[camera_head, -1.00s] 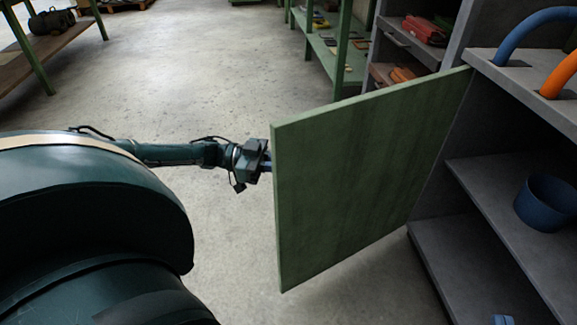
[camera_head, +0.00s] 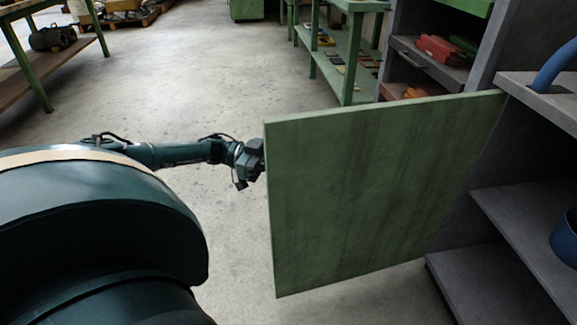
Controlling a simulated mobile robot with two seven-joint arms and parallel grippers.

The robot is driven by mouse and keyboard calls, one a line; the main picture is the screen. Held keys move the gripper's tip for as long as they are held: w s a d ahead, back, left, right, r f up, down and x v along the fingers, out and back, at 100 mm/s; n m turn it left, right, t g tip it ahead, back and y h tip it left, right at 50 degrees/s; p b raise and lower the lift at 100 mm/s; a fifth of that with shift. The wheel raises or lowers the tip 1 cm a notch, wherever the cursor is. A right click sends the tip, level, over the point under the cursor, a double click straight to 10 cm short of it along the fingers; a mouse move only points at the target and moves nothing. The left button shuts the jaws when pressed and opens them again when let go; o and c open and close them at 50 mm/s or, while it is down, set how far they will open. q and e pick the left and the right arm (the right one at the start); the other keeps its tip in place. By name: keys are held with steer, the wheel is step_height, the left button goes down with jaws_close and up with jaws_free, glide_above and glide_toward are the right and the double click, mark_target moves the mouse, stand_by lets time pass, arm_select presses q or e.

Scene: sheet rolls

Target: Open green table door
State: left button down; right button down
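The green door (camera_head: 375,190) stands swung out from the grey cabinet (camera_head: 515,210), whose shelves are exposed on the right. Its hinge side is at the cabinet and its free edge points left. My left gripper (camera_head: 256,160) is at the free edge of the door, on its far side. Its fingertips are hidden behind the door, so I cannot see whether they hold or only touch it. My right gripper is not in view.
A blue pot (camera_head: 566,240) sits on a cabinet shelf, and a blue curved tube (camera_head: 556,64) is on its top. A green shelf rack (camera_head: 350,62) and a red case (camera_head: 443,50) are behind. Concrete floor (camera_head: 200,85) is clear left of the door.

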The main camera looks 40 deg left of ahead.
arm_select(q)
steer(key=shift+w+a, duration=0.1)
steer(key=shift+a, duration=0.1)
stand_by(0.3)
steer(key=c, duration=1.5)
jaws_free()
steer(key=b+v, duration=0.1)
steer(key=v, duration=1.2)
steer(key=shift+a+b, duration=0.1)
steer(key=shift+b, duration=0.2)
